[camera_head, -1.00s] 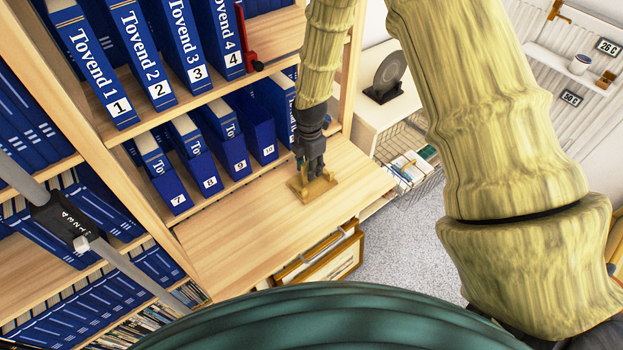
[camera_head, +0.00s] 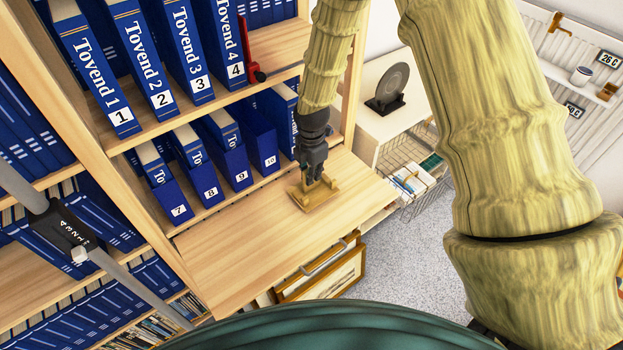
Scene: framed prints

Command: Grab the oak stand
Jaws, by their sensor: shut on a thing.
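The oak stand (camera_head: 311,197) is a small light-brown wooden piece with a flat base. It is at the right part of the pull-out wooden shelf board (camera_head: 255,235), close in colour to the board. My gripper (camera_head: 314,180) points down from above and is shut on the stand's upper part. The fingers hide part of the stand. I cannot tell whether its base touches the board or is just above it.
Blue numbered binders (camera_head: 230,150) stand on shelves behind and left of the board. A red bookend (camera_head: 250,60) is above. A white cabinet (camera_head: 385,118) with a dark round plate (camera_head: 392,82) stands right. Framed prints (camera_head: 330,275) lean below the board's front edge. The board's left part is bare.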

